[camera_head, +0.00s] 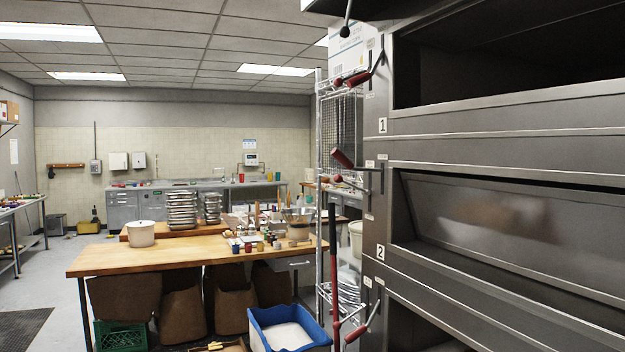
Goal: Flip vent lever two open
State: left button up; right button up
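A grey deck oven (480,135) fills the right side, with number plates 1 (382,125) and 2 (380,252) on its front. On its left edge, above plate 2, a lever with a thick red grip (342,158) points up and left. Just below it a thin lever with a red ball end (337,179) sticks out to the left. The small labels beside them are too small to read, so I cannot tell which is vent lever two. A similar red-grip lever (358,79) is above, and another (355,333) is below. Neither gripper shows.
A wire rack stands close behind the levers, and a long red-handled pole (333,250) is upright beside it. A blue tub (288,330) is on the floor below. A wooden worktable (190,250) with trays and jars stands left. Floor at far left is mostly clear.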

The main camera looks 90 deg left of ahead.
aim_at(337, 178)
jog(key=u, duration=2.85)
jog(key=z, duration=0.25)
jog(key=i+j+z, duration=0.6)
jog(key=j+z, duration=0.2)
jog(key=i+j+z, duration=0.2)
jog(key=j+z, duration=0.25)
jog(key=i+j, duration=0.1)
jog(key=j, duration=0.3)
jog(key=i+j, duration=0.1)
jog(key=j, duration=0.35)
jog(key=i+j, duration=0.15)
jog(key=j, duration=0.25)
jog(key=i+j, duration=0.1)
jog(key=j, duration=0.35)
jog(key=l+z, duration=0.05)
